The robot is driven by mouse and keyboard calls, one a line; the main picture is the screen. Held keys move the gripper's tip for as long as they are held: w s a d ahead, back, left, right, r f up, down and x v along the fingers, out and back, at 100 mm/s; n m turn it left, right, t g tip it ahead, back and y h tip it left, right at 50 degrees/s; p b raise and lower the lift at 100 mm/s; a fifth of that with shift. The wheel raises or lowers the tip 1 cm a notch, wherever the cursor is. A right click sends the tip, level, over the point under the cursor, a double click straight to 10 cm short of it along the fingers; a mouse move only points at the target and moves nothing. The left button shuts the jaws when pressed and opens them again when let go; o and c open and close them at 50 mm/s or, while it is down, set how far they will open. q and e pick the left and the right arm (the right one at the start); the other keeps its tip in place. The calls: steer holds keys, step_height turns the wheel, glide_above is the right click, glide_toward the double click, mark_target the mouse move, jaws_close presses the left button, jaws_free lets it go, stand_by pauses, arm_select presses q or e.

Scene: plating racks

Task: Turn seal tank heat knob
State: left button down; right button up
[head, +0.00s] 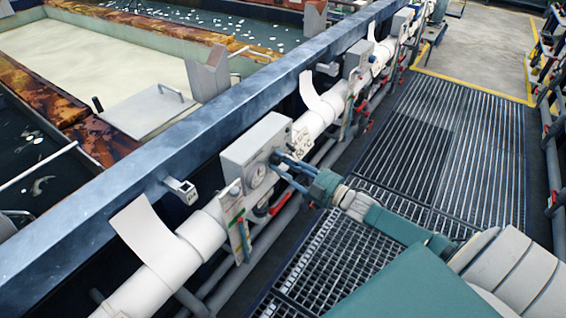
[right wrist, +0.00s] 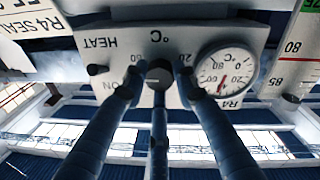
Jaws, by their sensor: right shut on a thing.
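The grey control box (head: 250,147) hangs on the white pipe beside the tank rail. In the right wrist view its white face (right wrist: 110,45) appears upside down, with "HEAT" and "°C" lettering. The dark round heat knob (right wrist: 158,75) sits at the centre of that view, between my fingertips. My right gripper (head: 279,164) reaches the box face from the right; it also shows in the right wrist view (right wrist: 158,80), shut on the knob. In the head view the fingers hide the knob. My left gripper is out of view.
A round dial gauge (right wrist: 226,70) with a red needle is beside the knob. A small dark button (right wrist: 97,69) is on the other side. A blue-grey rail (head: 180,150) runs behind the box. Metal grating (head: 410,160) leaves free floor on the right.

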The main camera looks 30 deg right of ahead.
steer(key=shift+d, duration=0.1)
steer(key=o, duration=1.1)
steer(key=shift+f, duration=0.1)
steer(key=shift+o, duration=0.2)
steer(key=v, duration=1.2)
